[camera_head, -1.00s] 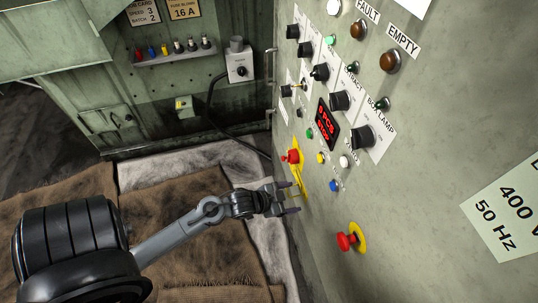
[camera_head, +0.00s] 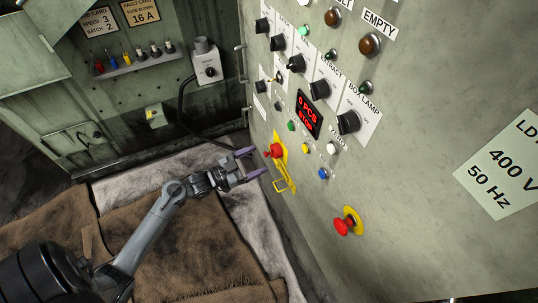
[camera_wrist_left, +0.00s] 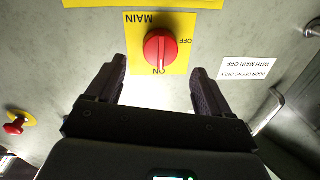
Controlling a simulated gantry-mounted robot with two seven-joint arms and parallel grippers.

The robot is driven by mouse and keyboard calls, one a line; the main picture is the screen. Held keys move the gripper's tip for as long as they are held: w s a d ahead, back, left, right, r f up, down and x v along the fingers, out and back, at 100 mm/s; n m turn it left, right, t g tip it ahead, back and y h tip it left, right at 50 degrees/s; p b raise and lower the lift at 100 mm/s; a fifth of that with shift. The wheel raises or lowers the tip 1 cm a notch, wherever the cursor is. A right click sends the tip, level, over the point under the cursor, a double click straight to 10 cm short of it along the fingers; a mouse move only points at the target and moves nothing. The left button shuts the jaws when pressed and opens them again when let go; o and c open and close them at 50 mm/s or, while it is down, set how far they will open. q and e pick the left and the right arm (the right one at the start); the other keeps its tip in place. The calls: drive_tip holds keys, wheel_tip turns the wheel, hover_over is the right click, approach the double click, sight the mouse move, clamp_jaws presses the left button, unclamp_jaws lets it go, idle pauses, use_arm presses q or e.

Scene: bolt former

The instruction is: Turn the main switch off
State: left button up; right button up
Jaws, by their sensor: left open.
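The main switch (camera_wrist_left: 160,46) is a red rotary knob on a yellow plate marked MAIN, ON and OFF, upside down in the left wrist view. Its ridge appears to line up with ON. In the head view the red knob (camera_head: 274,151) sits low on the panel's left part. My left gripper (camera_head: 251,163) is open and empty just left of the knob, its fingers pointing at the panel. In the left wrist view the left gripper (camera_wrist_left: 158,68) has its fingertips apart, one on each side of the knob's plate, with no visible contact. My right gripper is not in view.
A red mushroom button (camera_head: 344,225) on a yellow disc sits lower right on the panel. Black knobs, coloured buttons and a red display (camera_head: 308,113) are above the switch. A metal handle (camera_wrist_left: 266,110) stands beside the switch. Brown cloth (camera_head: 180,240) lies below the arm.

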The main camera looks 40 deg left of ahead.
sight(275, 151)
use_arm(q)
drive_tip(key=b+x, duration=0.1)
drive_tip(key=x, duration=0.5)
drive_tip(key=shift+b, duration=0.3)
drive_tip(key=shift+w, duration=0.1)
drive_tip(key=c, duration=1)
drive_tip(key=shift+a+r+n+g+h+p, duration=0.1)
drive_tip(key=shift+n+g+h+p, duration=0.2)
drive_tip(key=shift+n+p, duration=3.9)
drive_tip(key=shift+r+n+g+h+p, duration=0.15)
drive_tip(key=shift+n+g+p, duration=0.25)
drive_tip(key=shift+n+p, duration=3.75)
drive_tip(key=shift+c, duration=0.2)
drive_tip(key=shift+f+n, duration=0.15)
drive_tip(key=shift+n, duration=0.1)
